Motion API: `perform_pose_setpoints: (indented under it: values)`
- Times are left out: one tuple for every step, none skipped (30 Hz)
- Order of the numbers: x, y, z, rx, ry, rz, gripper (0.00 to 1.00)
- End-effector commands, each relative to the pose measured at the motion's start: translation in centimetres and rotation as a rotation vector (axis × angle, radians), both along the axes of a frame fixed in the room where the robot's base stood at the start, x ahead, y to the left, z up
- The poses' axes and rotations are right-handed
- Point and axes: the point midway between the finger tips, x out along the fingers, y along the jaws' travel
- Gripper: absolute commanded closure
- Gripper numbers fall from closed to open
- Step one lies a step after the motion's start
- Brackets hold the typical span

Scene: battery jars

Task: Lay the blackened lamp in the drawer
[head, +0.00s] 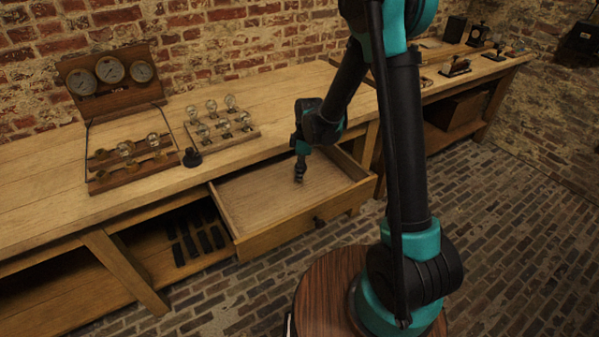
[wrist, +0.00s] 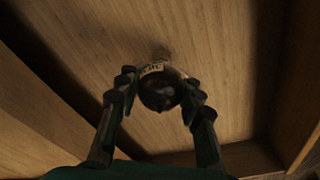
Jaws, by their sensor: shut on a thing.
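The drawer (head: 258,212) is pulled out from the bench front, and its wooden floor is bare apart from what my gripper holds. My gripper (head: 299,176) reaches down inside the drawer, towards its right side. In the wrist view my gripper (wrist: 157,95) is shut on the blackened lamp (wrist: 158,92), a dark bulb with a pale lettered collar and a metal base. The drawer floor (wrist: 90,40) lies close behind the lamp. I cannot tell whether the lamp touches the floor.
On the bench (head: 60,205) stand a gauge panel (head: 112,78), a wooden board with clear lamps (head: 132,163), a rack of several clear lamps (head: 220,125) and a small black object (head: 192,157). The drawer's walls surround my gripper. The drawer floor to its left is free.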

Motion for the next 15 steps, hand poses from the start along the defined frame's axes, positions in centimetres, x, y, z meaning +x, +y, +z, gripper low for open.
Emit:
perform_pose_setpoints:
  values:
    - [-0.01, 0.0, -0.5, 0.0, 0.0, 0.0, 1.0]
    - [0.0, 0.0, -0.66, 0.0, 0.0, 0.0, 1.0]
    - [0.0, 0.0, -0.76, 0.0, 0.0, 0.0, 1.0]
    - [-0.01, 0.0, -0.76, 0.0, 0.0, 0.0, 1.0]
    - [-0.02, 0.0, -0.74, 0.0, 0.0, 0.0, 1.0]
    - [-0.02, 0.0, -0.72, 0.0, 0.0, 0.0, 1.0]
    - [-0.02, 0.0, -0.72, 0.0, 0.0, 0.0, 1.0]
    - [-0.02, 0.0, -0.72, 0.0, 0.0, 0.0, 1.0]
    - [-0.02, 0.0, -0.72, 0.0, 0.0, 0.0, 1.0]
    - [-0.02, -0.01, -0.76, 0.0, 0.0, 0.0, 1.0]
    - [-0.02, 0.0, -0.82, 0.0, 0.0, 0.0, 1.0]
    - [-0.02, -0.01, -0.93, 0.0, 0.0, 0.0, 1.0]
    - [-0.02, -0.01, -1.01, 0.0, 0.0, 0.0, 1.0]
    - [-0.03, -0.01, -0.96, 0.0, 0.0, 0.0, 0.62]
    - [-0.03, -0.01, -0.95, 0.0, 0.0, 0.0, 0.57]
